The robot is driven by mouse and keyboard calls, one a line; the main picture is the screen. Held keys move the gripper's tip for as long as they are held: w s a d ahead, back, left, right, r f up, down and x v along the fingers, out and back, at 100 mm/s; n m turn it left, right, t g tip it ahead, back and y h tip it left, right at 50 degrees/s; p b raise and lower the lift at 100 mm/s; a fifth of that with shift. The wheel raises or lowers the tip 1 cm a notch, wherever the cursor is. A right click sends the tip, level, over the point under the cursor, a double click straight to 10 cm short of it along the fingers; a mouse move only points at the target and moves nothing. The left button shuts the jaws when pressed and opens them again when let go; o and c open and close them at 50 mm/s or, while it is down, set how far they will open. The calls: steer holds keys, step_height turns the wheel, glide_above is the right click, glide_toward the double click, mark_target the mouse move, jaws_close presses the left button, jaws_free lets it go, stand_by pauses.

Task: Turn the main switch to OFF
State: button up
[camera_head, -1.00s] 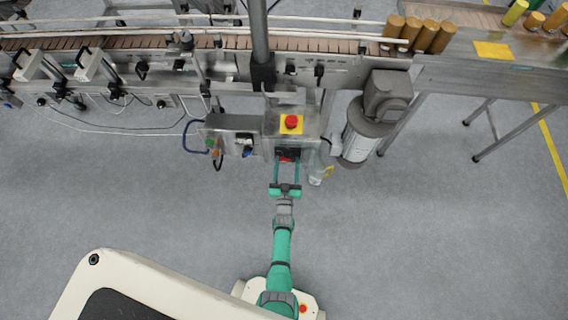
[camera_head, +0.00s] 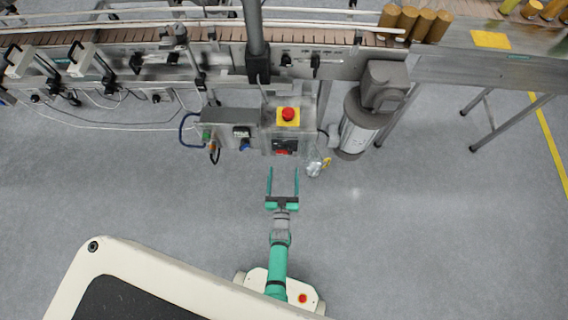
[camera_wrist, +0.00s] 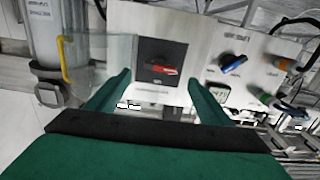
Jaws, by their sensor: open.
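The main switch (camera_wrist: 160,62) is a black square plate with a red handle (camera_wrist: 165,69). In the wrist view the handle lies nearly level across the plate, slightly tilted; its position labels are too small to read. The switch also shows in the head view (camera_head: 285,146), on the front of the control box. A clear cover (camera_wrist: 105,58) with a yellow handle (camera_wrist: 66,60) stands swung open beside the switch. My gripper (camera_head: 283,169) is open and empty. Its fingers point at the switch, spread either side of it, with a gap between the fingertips and the panel.
A red emergency button on a yellow base (camera_head: 288,115) sits on top of the box. A motor (camera_head: 356,130) stands right of the box. The floor around my arm is clear.

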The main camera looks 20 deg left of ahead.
steer(key=v, duration=0.2)
steer(key=shift+s+d, duration=0.1)
steer(key=shift+s, duration=0.3)
steer(key=shift+s, duration=0.1)
steer(key=s+d+r+m+h, duration=0.1)
steer(key=s+d+r, duration=0.4)
steer(key=s+r, duration=0.5)
steer(key=s+d+r+m+g+h, duration=0.1)
steer(key=s+d+r+m+h, duration=0.1)
steer(key=s+d+r, duration=0.4)
steer(key=s+r+h, duration=0.1)
steer(key=s+r, duration=0.4)
steer(key=r, duration=0.3)
steer(key=shift+g, duration=0.3)
steer(key=shift+h, duration=0.5)
steer(key=s+r, duration=0.1)
steer(key=r, duration=0.2)
steer(key=d+r, duration=0.1)
steer(key=r, duration=0.2)
steer(key=s+r, duration=0.1)
steer(key=r, duration=0.2)
steer(key=shift+s+d+r, duration=0.35)
steer(key=shift+c, duration=0.2)
